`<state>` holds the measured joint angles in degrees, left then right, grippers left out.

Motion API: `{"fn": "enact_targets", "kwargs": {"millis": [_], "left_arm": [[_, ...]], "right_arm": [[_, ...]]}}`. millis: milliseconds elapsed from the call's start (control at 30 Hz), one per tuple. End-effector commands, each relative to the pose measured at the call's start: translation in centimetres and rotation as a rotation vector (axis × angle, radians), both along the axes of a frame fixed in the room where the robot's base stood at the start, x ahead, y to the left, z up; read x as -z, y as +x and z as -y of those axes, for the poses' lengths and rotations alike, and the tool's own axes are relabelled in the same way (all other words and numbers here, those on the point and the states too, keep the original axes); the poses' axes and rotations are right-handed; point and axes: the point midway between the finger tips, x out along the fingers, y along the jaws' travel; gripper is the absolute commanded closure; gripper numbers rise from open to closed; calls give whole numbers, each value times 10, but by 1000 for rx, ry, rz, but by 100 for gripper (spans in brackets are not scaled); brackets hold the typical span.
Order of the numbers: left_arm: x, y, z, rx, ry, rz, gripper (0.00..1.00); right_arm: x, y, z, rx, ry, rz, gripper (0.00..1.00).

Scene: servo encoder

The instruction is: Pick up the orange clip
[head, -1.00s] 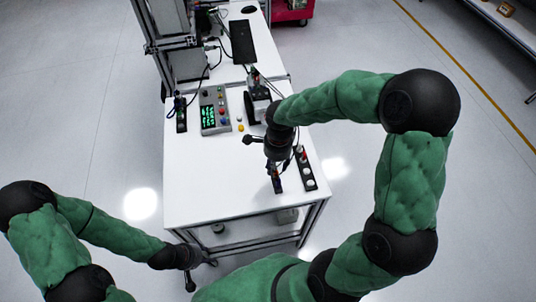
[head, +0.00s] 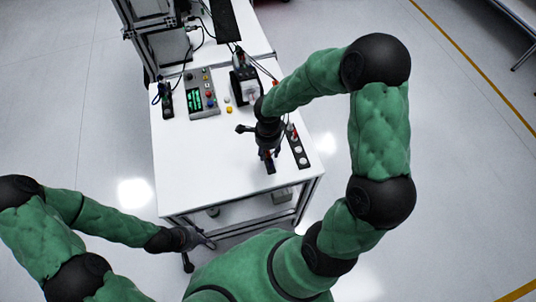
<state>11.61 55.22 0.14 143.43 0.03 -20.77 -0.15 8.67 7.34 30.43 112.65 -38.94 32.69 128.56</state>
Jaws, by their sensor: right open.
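I cannot make out the orange clip for certain. A small dark holder (head: 270,168) with a hint of red and blue stands near the front right of the white table, partly hidden under my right gripper. My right gripper (head: 267,154) points down over this holder, with its jaws open. Whether the fingers touch anything there is too small to tell. My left gripper (head: 205,241) is low at the left, beside the table's front edge and away from the objects. Its fingers are too small to read.
A black strip with round light buttons (head: 298,147) lies just right of my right gripper. A grey control box (head: 201,94) with a green display, a dark holder (head: 167,103) and a black-and-white device (head: 244,86) stand farther back. The front left of the white table (head: 195,165) is clear.

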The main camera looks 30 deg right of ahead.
Motion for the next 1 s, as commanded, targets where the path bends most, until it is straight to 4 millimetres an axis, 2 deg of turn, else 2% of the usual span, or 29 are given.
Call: {"fn": "enact_targets", "kwargs": {"millis": [100, 367, 500, 533, 1000], "left_arm": [[2, 0, 0, 0, 0, 0, 60], [2, 0, 0, 0, 0, 0, 60], [2, 0, 0, 0, 0, 0, 60], [2, 0, 0, 0, 0, 0, 60], [1, 0, 0, 0, 0, 0, 60]], "right_arm": [[10, 0, 0, 0, 0, 1, 57], [11, 0, 0, 0, 1, 2, 57], [10, 1, 0, 0, 1, 2, 96], [10, 1, 0, 0, 1, 2, 100], [9, 1, 1, 0, -1, 4, 100]]}}
